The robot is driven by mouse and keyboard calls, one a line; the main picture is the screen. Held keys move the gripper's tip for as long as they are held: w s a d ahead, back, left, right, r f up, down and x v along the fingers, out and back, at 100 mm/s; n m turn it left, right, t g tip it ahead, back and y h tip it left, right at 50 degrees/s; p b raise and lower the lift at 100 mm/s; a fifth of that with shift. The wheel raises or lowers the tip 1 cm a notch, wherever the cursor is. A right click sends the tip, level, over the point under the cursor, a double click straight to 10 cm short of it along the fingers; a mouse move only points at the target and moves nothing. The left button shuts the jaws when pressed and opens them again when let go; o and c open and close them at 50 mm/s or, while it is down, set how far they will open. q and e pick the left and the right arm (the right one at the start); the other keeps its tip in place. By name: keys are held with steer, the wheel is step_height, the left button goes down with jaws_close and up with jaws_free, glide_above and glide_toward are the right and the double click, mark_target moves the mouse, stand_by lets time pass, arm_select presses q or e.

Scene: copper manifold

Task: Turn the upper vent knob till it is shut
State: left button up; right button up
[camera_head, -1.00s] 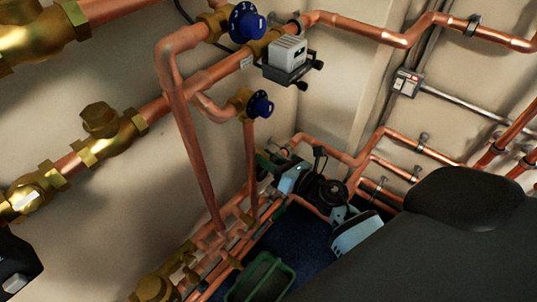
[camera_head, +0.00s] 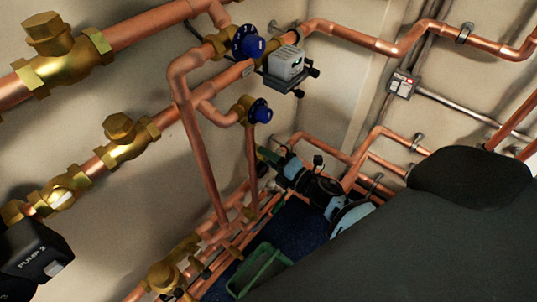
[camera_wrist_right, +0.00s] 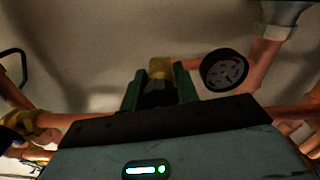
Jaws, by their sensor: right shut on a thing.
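My right gripper (camera_head: 268,157) reaches to the wall pipework below the two blue knobs in the head view. In the right wrist view its green fingers (camera_wrist_right: 160,92) are closed on a dark knob-like part (camera_wrist_right: 158,93), with a brass fitting (camera_wrist_right: 160,68) just behind it. The fingers mostly hide this part, so its turn angle cannot be told. An upper blue knob (camera_head: 248,42) and a lower blue knob (camera_head: 260,111) sit on brass valves, clear of the gripper. Which part is the upper vent knob cannot be told. My left gripper is not in view.
A round black gauge (camera_wrist_right: 224,70) is close to the right of the fingers. A grey device (camera_head: 285,65) is mounted by the upper blue knob. Copper pipes (camera_head: 205,165) run around my arm. A green crate (camera_head: 258,272) stands low. A black PUMP 2 box (camera_head: 35,255) is at lower left.

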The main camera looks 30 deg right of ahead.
steer(key=shift+r+m+p, duration=0.1)
steer(key=shift+m+p, duration=0.2)
steer(key=shift+m, duration=0.7)
steer(key=m+p, duration=0.1)
steer(key=m, duration=0.1)
steer(key=shift+m, duration=0.3)
steer(key=shift+m+p, duration=0.5)
steer(key=shift+m, duration=1.8)
steer(key=o, duration=1)
steer(key=shift+c, duration=0.2)
steer(key=v, duration=0.8)
